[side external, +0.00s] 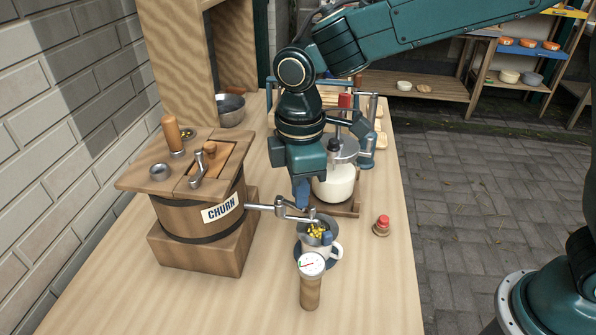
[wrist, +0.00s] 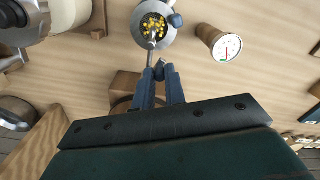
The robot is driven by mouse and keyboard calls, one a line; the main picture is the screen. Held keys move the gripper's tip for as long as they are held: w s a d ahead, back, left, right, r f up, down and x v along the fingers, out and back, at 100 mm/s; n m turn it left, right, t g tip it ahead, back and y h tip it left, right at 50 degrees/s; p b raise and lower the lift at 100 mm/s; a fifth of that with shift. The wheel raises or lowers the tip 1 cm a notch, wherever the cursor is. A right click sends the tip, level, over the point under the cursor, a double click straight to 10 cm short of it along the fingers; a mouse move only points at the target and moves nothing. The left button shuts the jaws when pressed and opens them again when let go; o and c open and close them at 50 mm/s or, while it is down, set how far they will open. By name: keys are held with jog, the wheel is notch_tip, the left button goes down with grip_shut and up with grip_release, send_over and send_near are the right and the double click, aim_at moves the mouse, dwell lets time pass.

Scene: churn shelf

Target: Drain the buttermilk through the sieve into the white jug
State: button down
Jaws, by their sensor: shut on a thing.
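The wooden churn (side external: 190,215) stands at left in the side view. A grey metal spout with a tap (side external: 264,208) runs from it towards the sieve (side external: 304,231). The sieve holds yellow grains and rests on the white jug (side external: 337,251); the wrist view shows the sieve (wrist: 170,34) from above, with the spout end (wrist: 151,44) at its rim. My gripper (side external: 302,200) points down beside the sieve and is shut on the tap handle, which its fingers (wrist: 159,82) mostly cover. The jug's inside is hidden, and I cannot make out any flow.
A dial-topped cylinder (side external: 311,285) stands just in front of the jug. A lidded glass jar (side external: 336,185) stands close behind my gripper. A small red-topped item (side external: 382,224) is to the right. The front of the table (side external: 200,305) is clear.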

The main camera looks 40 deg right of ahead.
jog(key=shift+w+a+m, duration=0.15)
jog(key=shift+a+m, duration=0.6)
jog(key=shift+m, duration=1.5)
jog(key=shift+w+a+m, duration=0.2)
jog(key=shift+a+m, duration=0.55)
jog(key=shift+m, duration=1.55)
jog(key=shift+w+a+m, duration=0.15)
jog(key=shift+a+m, duration=0.6)
jog(key=shift+m, duration=1.5)
jog(key=c, duration=1.5)
grip_release()
jog(key=shift+o, duration=0.2)
notch_tip(320, 180, up, 14)
